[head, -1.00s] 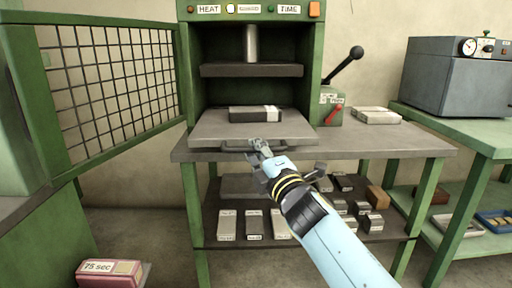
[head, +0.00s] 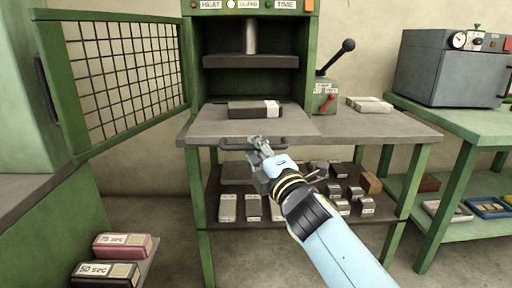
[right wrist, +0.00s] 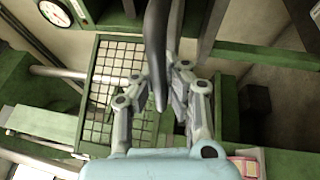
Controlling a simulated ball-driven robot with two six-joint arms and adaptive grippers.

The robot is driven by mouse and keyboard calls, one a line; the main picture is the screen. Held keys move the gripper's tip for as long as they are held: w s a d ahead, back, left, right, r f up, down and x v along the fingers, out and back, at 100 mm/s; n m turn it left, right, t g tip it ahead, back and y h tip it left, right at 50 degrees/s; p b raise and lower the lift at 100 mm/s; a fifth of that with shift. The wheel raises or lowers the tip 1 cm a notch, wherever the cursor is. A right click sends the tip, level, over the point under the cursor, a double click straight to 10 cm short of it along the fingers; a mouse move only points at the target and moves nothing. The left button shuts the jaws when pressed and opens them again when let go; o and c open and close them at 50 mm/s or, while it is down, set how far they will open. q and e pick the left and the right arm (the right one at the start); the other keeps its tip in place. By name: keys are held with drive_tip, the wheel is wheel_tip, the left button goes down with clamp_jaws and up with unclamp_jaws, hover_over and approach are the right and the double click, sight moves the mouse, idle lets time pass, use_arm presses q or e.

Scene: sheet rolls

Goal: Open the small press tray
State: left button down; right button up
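The press tray (head: 215,126) is a flat grey plate in the green press, with a dark block (head: 248,109) with a pale end lying on it. Its front edge lies about at the bench's front edge. A dark bar handle (head: 232,144) runs along its front. My right gripper (head: 259,142) is at the handle. In the right wrist view the dark handle (right wrist: 156,45) passes between the fingers (right wrist: 166,78), which appear closed on it. The exact finger contact is partly hidden. My left gripper is not in view.
A mesh guard door (head: 125,75) stands open at the left. A black-knobbed lever (head: 335,60) stands right of the press. Blocks lie on the shelf below (head: 235,236). Two labelled boxes (head: 122,245) are at lower left. A grey oven (head: 445,65) stands on the right bench.

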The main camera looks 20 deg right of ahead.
drive_tip(key=o, duration=0.5)
drive_tip(key=shift+o, duration=0.2)
drive_tip(key=shift+s, duration=0.1)
drive_tip(key=v, duration=1.2)
drive_tip(key=shift+f, duration=0.15)
drive_tip(key=s+d+f+m+g+h, duration=0.1)
drive_tip(key=s+d+f+m+g, duration=0.3)
drive_tip(key=f, duration=0.8)
drive_tip(key=s+f+m+g, duration=0.1)
drive_tip(key=s+f+g, duration=0.1)
drive_tip(key=s+f, duration=0.65)
drive_tip(key=s+d+f+m+g+h, duration=0.1)
drive_tip(key=s+d+f+m+g, duration=0.15)
drive_tip(key=f, duration=1.15)
drive_tip(key=s+d+f+m+g, duration=0.1)
drive_tip(key=s+f+m+g, duration=0.2)
drive_tip(key=s, duration=0.8)
drive_tip(key=s+d+f+m+g+h, duration=0.1)
drive_tip(key=s+f+m+g, duration=0.3)
drive_tip(key=s+f, duration=0.4)
drive_tip(key=s+d+f+m+g, duration=0.2)
drive_tip(key=s+f+m+g, duration=0.2)
drive_tip(key=s, duration=1.2)
wheel_tip(320, 180, down, 2)
drive_tip(key=shift+d+f+m, duration=0.1)
drive_tip(key=shift+d+m, duration=0.3)
drive_tip(key=shift+m, duration=0.35)
